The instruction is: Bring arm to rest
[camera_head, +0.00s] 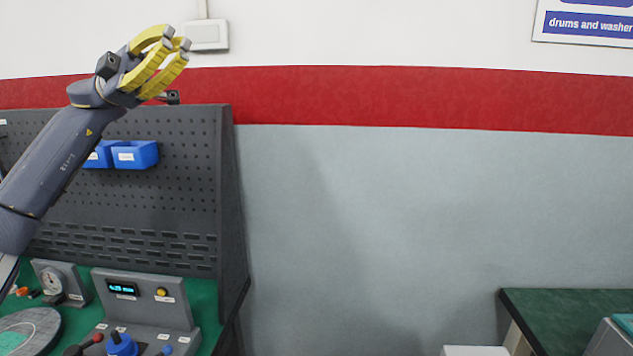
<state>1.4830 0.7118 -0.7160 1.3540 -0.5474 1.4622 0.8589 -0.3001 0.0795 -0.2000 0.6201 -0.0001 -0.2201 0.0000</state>
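My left gripper (177,46) is raised at the upper left, in front of the white wall and above the pegboard. Its yellow fingers curve up to the right, with their tips apart and nothing seen between them. The gripper looks open. My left arm comes in from the left edge and slopes up to the right. My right gripper and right arm are not in view.
A dark pegboard (180,215) with blue bins (136,155) stands behind my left arm. Below it, a green bench holds a control panel (145,300) and a gauge (52,281). A green table (570,310) is at lower right. The middle is clear.

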